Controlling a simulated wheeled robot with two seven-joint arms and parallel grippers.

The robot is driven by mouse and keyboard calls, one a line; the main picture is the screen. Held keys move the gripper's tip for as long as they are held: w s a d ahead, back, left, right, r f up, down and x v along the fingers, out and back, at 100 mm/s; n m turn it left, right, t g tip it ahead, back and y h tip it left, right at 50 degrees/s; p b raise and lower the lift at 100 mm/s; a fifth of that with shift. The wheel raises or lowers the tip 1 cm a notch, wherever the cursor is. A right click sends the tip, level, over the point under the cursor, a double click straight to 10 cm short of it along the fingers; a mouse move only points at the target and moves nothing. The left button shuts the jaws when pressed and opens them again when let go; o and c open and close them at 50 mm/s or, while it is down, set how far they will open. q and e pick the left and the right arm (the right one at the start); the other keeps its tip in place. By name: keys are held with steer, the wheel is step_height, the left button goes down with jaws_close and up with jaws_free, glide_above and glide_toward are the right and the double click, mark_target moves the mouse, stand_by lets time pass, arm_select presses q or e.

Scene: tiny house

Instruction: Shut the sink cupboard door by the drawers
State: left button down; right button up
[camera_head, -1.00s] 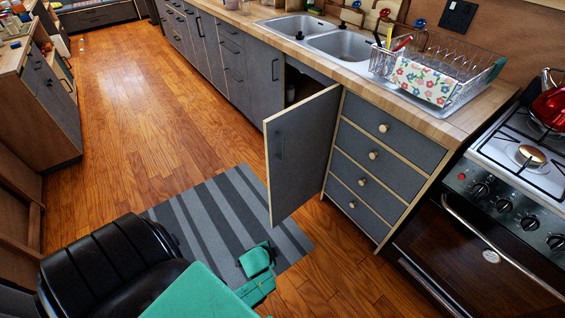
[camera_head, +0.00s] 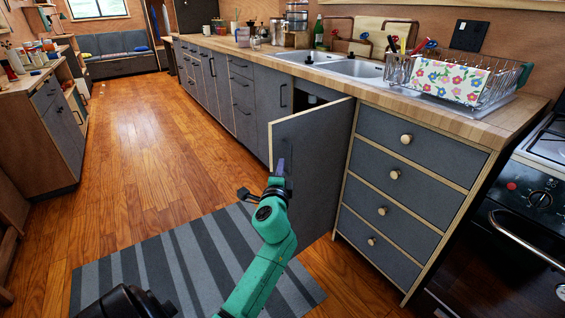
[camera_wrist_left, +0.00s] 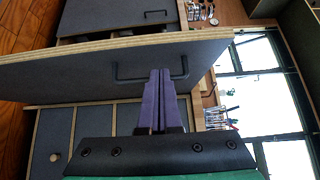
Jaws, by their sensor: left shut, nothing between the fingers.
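The grey sink cupboard door (camera_head: 318,140) with pale wood edges stands open next to the drawers (camera_head: 397,178). It sticks out into the room, hinged on the drawer side, and the cupboard interior (camera_head: 311,98) shows dark behind its top edge. My left gripper (camera_head: 281,162) is at the free-edge side of the door's outer face, its purple fingers shut and empty. In the left wrist view the fingers (camera_wrist_left: 160,75) point at the door (camera_wrist_left: 90,75) and overlap its black bar handle (camera_wrist_left: 120,72). I cannot tell whether they touch. My right gripper is out of view.
A wooden counter (camera_head: 440,115) with a double sink (camera_head: 355,68) and a dish rack (camera_head: 505,85) runs above the cupboards. The stove (camera_head: 520,220) stands at the right. A striped rug (camera_head: 190,265) lies on the floor. The floor (camera_head: 130,140) at the left is clear.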

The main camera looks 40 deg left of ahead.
mark_target(283, 152)
arm_select(q)
steer(key=shift+x, duration=2.25)
steer(key=shift+a, duration=0.15)
